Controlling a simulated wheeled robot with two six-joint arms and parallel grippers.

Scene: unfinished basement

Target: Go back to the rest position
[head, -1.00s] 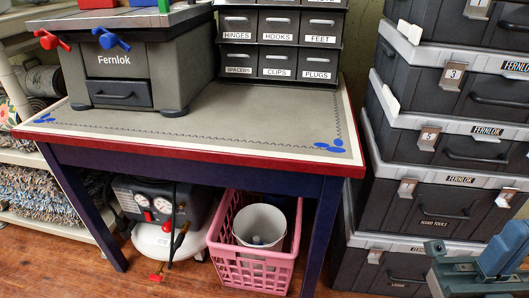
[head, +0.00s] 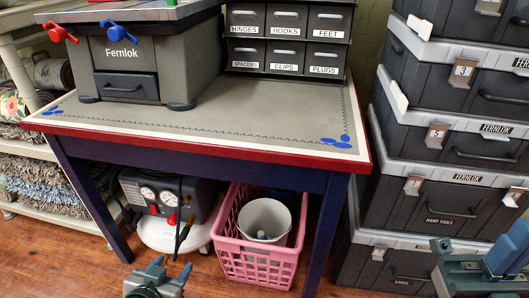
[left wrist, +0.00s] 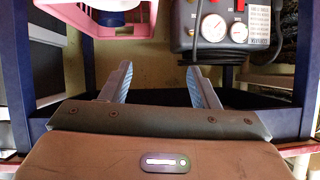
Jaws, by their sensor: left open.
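My left gripper (head: 168,274) is low in the head view, in front of the workbench and left of the pink basket. Its two blue fingers point up and stand apart, with nothing between them. In the left wrist view the same open fingers (left wrist: 163,85) reach toward the space under the bench, with the dark bench legs at either side.
A workbench (head: 270,110) with a red edge fills the middle. Under it are a pink basket (head: 255,262) holding a white bucket (head: 262,215) and an air compressor (head: 150,195). Stacked toolboxes (head: 425,198) stand right. A teal-blue thing (head: 485,268) is at lower right.

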